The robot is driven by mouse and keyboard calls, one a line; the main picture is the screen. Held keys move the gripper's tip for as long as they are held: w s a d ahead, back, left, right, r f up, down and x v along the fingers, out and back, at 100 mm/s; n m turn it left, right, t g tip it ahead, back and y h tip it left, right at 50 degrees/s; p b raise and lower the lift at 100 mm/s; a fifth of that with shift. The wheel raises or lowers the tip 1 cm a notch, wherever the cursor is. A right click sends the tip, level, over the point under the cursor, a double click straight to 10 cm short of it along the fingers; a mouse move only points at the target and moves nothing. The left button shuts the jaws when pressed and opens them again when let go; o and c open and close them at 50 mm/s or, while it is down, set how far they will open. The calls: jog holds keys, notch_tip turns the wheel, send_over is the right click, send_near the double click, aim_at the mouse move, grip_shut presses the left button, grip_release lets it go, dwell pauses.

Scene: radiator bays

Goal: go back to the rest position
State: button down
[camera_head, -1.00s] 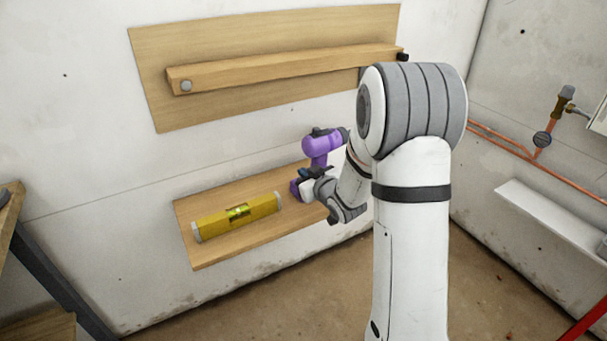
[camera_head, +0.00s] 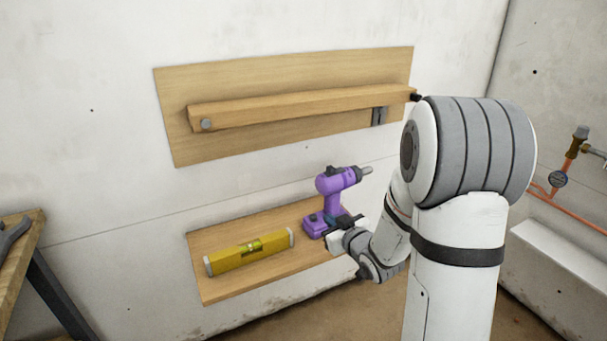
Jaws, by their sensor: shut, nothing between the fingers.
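My gripper (camera_head: 340,226) is at the end of my arm, by the right part of the low wooden shelf. It is shut with nothing held. Its fingertips are small and partly dark against the purple drill (camera_head: 334,195), which stands upright on the shelf just beyond it. I cannot tell whether they touch. My arm rises at the right of the picture and hides part of the shelf's right end.
A yellow spirit level (camera_head: 249,252) lies on the low wooden shelf (camera_head: 215,291). Above is a wooden board (camera_head: 290,75) with a wooden rail (camera_head: 290,107). A workbench (camera_head: 22,250) stands at left. Copper pipes with a valve (camera_head: 560,179) are at right.

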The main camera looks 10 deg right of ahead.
jog(key=s+d+r+m+g+h+p, duration=0.1)
jog(key=s+d+r+g+h+p, duration=0.15)
jog(key=r+p, duration=0.6)
jog(key=s+a+r+m+g+h+p, duration=0.1)
jog(key=s+a+r+m+g+p, duration=0.1)
jog(key=s+r+g+p, duration=0.2)
jog(key=s+a+r+m+g+p, duration=0.1)
jog(key=s+r+g+p, duration=0.4)
jog(key=s+r+p, duration=0.5)
jog(key=s+a+r, duration=0.1)
jog(key=s+r, duration=0.5)
jog(key=s, duration=0.5)
jog(key=shift+s+a+r+m+h, duration=0.15)
jog(key=shift+s+m+h, duration=0.1)
jog(key=shift+m+h, duration=0.15)
